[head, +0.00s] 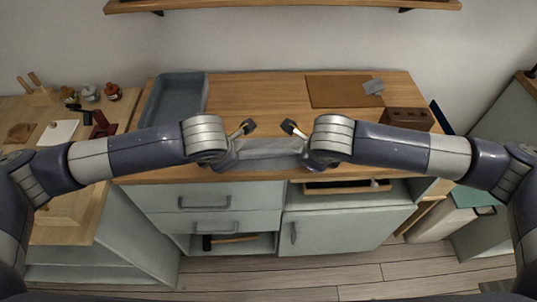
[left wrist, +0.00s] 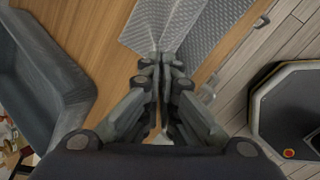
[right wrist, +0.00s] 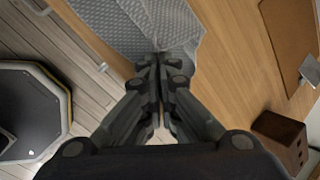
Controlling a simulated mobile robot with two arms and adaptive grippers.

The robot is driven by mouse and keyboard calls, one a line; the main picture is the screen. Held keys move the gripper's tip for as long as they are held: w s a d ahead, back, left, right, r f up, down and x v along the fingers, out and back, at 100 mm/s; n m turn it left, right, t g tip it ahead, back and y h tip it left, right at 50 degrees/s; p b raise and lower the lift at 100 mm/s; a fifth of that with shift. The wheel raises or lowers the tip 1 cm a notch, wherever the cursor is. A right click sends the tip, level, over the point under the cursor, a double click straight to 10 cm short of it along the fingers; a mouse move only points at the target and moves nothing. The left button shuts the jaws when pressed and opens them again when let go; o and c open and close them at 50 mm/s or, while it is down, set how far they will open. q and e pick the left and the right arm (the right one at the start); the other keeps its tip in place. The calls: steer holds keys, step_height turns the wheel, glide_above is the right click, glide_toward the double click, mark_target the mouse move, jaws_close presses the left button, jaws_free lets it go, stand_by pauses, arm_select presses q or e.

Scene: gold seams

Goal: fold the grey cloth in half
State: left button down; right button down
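The grey cloth (head: 270,148) lies at the front edge of the wooden worktop, between my two grippers in the head view. My left gripper (left wrist: 158,62) is closed at a corner of the cloth, which also shows in the left wrist view (left wrist: 205,38) with a raised, creased flap at the fingertips. My right gripper (right wrist: 158,58) is closed at another corner of the cloth, and there the cloth (right wrist: 115,22) also shows a raised flap. In the head view my wrists largely hide the fingertips.
A blue-grey tray (head: 175,97) stands at the worktop's left. A brown mat (head: 335,91) with a small grey item (head: 373,87) lies at the back right, near a brown block with holes (head: 407,118). The worktop behind the cloth is clear. An open drawer (head: 345,187) is below.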

arm_select(q)
steer(key=shift+w+f, duration=0.15)
arm_select(e)
steer(key=shift+w+f, duration=0.15)
arm_select(q)
steer(key=c, duration=2.1)
jaws_free()
steer(key=shift+c, duration=0.2)
arm_select(e)
steer(key=c, duration=2.1)
jaws_free()
arm_select(q)
steer(key=o, duration=0.6)
arm_select(e)
steer(key=o, duration=0.6)
